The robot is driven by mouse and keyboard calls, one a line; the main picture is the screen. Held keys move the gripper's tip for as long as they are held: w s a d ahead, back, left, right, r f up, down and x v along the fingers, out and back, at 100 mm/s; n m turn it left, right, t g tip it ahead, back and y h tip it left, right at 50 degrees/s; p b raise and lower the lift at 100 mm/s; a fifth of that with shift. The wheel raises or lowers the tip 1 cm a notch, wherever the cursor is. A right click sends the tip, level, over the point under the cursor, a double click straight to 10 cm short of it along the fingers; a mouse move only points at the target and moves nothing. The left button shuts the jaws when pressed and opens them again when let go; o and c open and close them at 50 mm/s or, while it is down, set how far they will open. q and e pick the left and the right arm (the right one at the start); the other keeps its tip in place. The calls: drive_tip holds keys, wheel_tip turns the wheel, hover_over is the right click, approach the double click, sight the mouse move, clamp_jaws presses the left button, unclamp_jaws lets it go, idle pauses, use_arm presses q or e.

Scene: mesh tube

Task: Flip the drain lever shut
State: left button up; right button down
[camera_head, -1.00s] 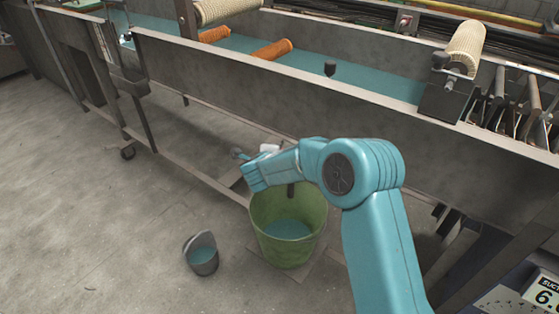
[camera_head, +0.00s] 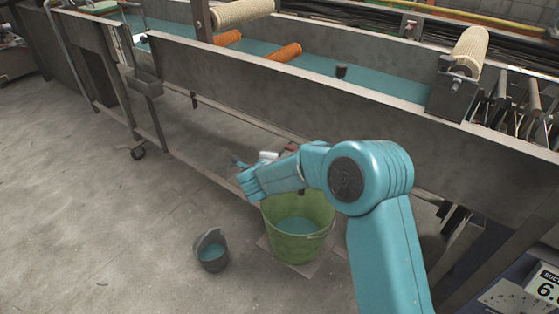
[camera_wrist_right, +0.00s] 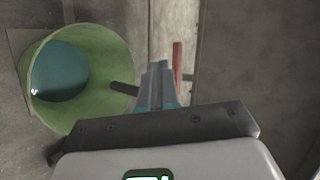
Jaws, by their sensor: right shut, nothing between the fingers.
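The drain lever shows as a red bar (camera_wrist_right: 177,62) in the right wrist view, standing along the side of a grey wall. A bit of red (camera_head: 292,147) also shows behind my right forearm in the head view. A dark spout (camera_wrist_right: 123,88) sticks out over the green bucket. My right gripper (camera_wrist_right: 157,80) is shut and empty, its fingertips just left of the red lever; I cannot tell whether they touch. In the head view my right arm hides most of the lever and spout. My left gripper is not in view.
The green bucket (camera_head: 296,243) holds bluish liquid and stands under the long metal trough (camera_head: 300,95). A small grey bucket (camera_head: 211,252) stands to its left. Orange and cream rollers lie over the trough. The floor at left is clear.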

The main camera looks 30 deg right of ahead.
drive_tip(key=a+r, duration=0.1)
drive_tip(key=s+a+r, duration=0.1)
drive_tip(key=a, duration=0.1)
drive_tip(key=s+a+p, duration=0.1)
drive_tip(key=shift+s+a+r, duration=0.1)
drive_tip(key=shift+a+r, duration=0.05)
drive_tip(key=shift+r, duration=0.25)
